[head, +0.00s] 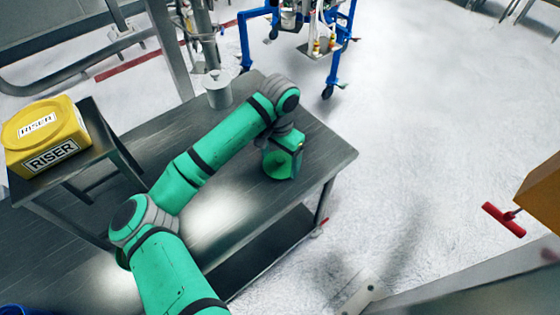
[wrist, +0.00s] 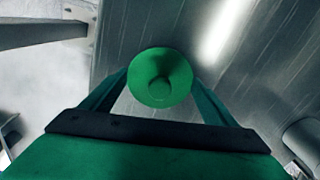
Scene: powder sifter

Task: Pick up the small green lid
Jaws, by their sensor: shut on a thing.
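The small green lid (wrist: 163,78) shows in the wrist view as a round disc with a raised knob in its middle. It sits between the two fingers of my gripper (wrist: 160,92), which is shut on it. In the head view the lid (head: 277,166) is partly visible under my wrist, over the right part of the dark metal table (head: 325,158). I cannot tell whether the lid touches the table top or is just above it.
A grey lidded pot (head: 217,92) stands at the table's back edge. A yellow box marked RISER (head: 50,150) sits on a small dark stand at the left. A blue wheeled frame (head: 330,70) stands on the floor behind. The table's right end is clear.

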